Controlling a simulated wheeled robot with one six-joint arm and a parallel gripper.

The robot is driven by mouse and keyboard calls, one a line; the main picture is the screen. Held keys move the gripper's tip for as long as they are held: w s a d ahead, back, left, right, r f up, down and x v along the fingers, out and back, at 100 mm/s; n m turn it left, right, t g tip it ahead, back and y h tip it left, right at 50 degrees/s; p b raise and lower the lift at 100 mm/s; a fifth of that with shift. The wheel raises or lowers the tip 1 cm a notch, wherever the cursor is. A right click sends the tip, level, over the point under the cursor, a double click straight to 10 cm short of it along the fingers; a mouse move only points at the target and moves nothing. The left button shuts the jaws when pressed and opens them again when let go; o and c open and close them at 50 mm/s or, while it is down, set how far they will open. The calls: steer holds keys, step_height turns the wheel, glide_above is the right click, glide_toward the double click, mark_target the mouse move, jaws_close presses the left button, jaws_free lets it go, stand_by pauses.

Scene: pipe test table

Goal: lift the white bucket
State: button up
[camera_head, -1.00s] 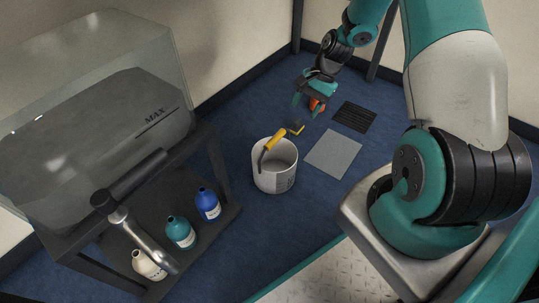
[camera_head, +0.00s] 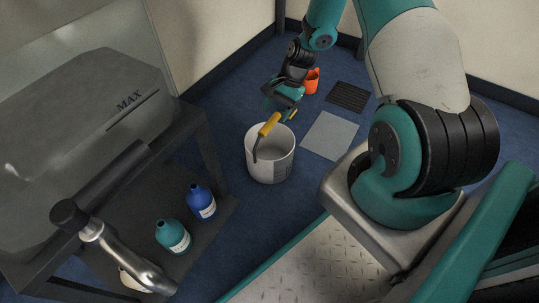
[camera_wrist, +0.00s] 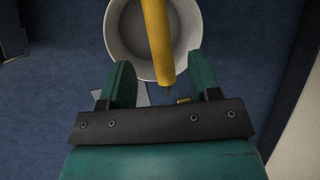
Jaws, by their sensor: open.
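My gripper (camera_wrist: 160,82) is open there, one green finger on each side of the grip's near end. In the head view my gripper (camera_head: 284,112) is just behind the bucket, close to the handle. I cannot tell whether it touches.
A dark table (camera_head: 200,118) with a tank stands at left. Its low shelf holds a blue bottle (camera_head: 202,203) and a teal bottle (camera_head: 173,237). A grey floor plate (camera_head: 330,136), a black grate (camera_head: 348,96) and an orange container (camera_head: 312,82) lie beyond the bucket.

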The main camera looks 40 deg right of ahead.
mark_target(271, 122)
steer(key=b+x, duration=0.3)
steer(key=x, duration=0.3)
steer(key=shift+a+f, duration=0.15)
steer(key=shift+f, duration=0.15)
stand_by(0.6)
jaws_close()
